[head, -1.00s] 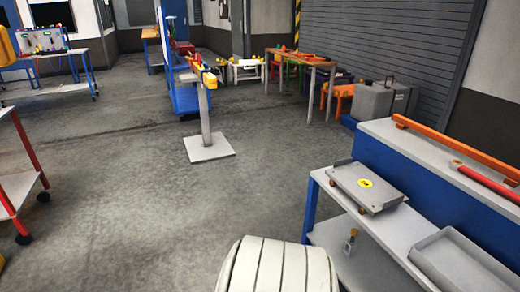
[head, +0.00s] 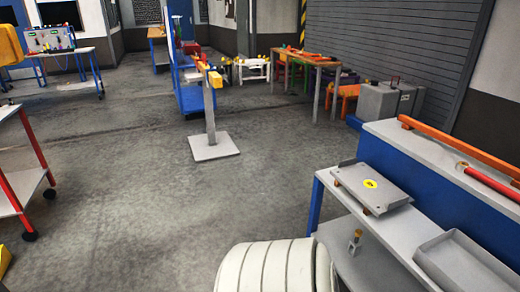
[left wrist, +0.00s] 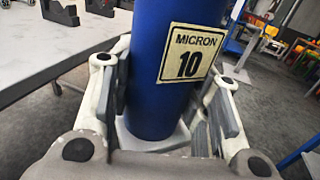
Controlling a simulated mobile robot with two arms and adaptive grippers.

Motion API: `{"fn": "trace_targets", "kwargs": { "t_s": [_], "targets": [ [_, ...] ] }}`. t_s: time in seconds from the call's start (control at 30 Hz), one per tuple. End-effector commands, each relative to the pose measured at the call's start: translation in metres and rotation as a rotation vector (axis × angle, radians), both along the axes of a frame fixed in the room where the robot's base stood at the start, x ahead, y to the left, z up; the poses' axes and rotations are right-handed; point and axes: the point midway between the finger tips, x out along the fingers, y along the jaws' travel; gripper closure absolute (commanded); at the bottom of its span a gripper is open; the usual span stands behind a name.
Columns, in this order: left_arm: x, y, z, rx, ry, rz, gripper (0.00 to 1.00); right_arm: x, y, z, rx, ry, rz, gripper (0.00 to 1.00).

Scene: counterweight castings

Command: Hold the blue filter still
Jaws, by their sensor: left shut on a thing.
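The blue filter (left wrist: 150,70) is a blue cylinder with a pale label reading "MICRON 10" in the left wrist view. Its top runs out of the picture, and it leans slightly in that view. My left gripper (left wrist: 163,103) is shut on it, with one finger on each side of the cylinder. The filter's lower end is partly hidden behind the gripper. Neither the filter nor my left gripper shows in the head view. My right gripper is in neither view.
A grey tabletop (left wrist: 62,58) with dark parts lies left of the filter. In the head view, a bench (head: 337,199) holding a grey plate (head: 370,187) and a tray (head: 470,268) stands at right. A post on a square base (head: 214,147) stands on open floor.

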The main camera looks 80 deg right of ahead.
Motion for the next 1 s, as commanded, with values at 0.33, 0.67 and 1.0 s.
{"fn": "trace_targets", "kwargs": {
  "t_s": [0.33,0.67,1.0],
  "targets": [
    [0.015,0.034,0.013,-0.014,-0.017,0.214,1.0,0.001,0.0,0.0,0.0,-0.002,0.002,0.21],
    [0.022,0.12,0.021,-0.007,-0.008,0.617,1.0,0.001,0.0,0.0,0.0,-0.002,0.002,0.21],
    [0.02,0.141,0.022,0.0,-0.003,0.702,1.0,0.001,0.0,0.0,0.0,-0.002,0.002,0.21]
  ]
}}
